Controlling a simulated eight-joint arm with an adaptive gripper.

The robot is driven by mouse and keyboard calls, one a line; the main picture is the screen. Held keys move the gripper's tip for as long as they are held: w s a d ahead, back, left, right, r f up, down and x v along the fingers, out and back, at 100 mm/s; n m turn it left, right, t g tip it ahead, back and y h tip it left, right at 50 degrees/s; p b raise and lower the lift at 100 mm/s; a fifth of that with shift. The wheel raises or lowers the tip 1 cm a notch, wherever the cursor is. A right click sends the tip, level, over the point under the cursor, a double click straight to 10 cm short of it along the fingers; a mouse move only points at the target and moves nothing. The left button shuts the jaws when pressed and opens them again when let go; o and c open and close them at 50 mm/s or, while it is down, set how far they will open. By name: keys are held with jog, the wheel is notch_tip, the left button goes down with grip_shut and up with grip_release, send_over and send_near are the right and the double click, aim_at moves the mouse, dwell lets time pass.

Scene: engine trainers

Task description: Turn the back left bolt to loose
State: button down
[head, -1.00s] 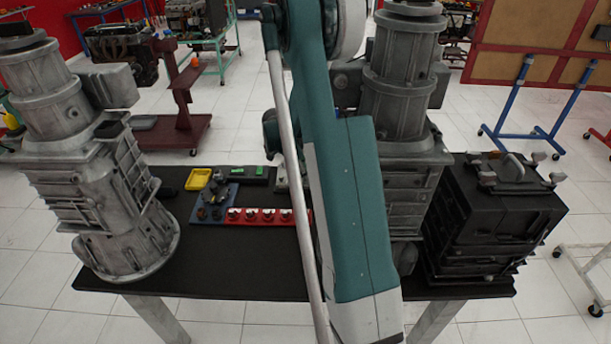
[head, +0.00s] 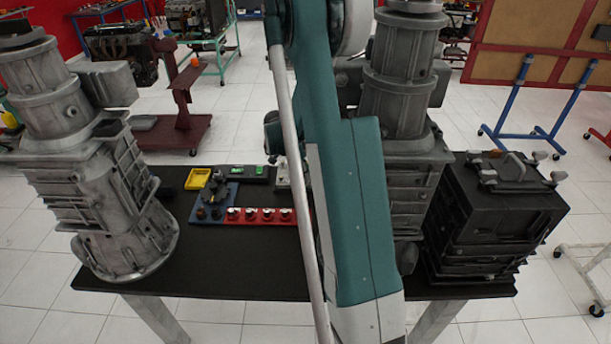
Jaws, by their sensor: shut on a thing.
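I cannot make out which part is the back left bolt. A blue plate (head: 226,216) with several dark knob-like parts lies on the table, left of my arm. A black box (head: 500,216) at the table's right end has a bracket and several small grey knobs on its top. My arm crosses the middle of the head view from top to bottom and hides part of the table.
The black table (head: 230,275) carries a grey machine casing (head: 125,215) at left and another (head: 400,100) behind my arm. A red strip with several knobs (head: 262,222), a yellow tray (head: 198,178) and a black panel with green switches (head: 240,178) lie between. The front left tabletop is clear.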

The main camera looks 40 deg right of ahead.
jog(key=shift+s+n+t+b, duration=0.1)
jog(key=shift+n+t+b, duration=0.25)
jog(key=shift+n, duration=0.85)
jog(key=c, duration=2.4)
grip_release()
jog(key=shift+r, duration=0.1)
jog(key=shift+s+a+v, duration=0.1)
jog(key=shift+s+v, duration=0.05)
jog(key=shift+v, duration=2.8)
jog(key=shift+s+a+v, duration=0.1)
jog(key=shift+a+v, duration=0.05)
jog(key=shift+v, duration=2.8)
jog(key=shift+w, duration=0.2)
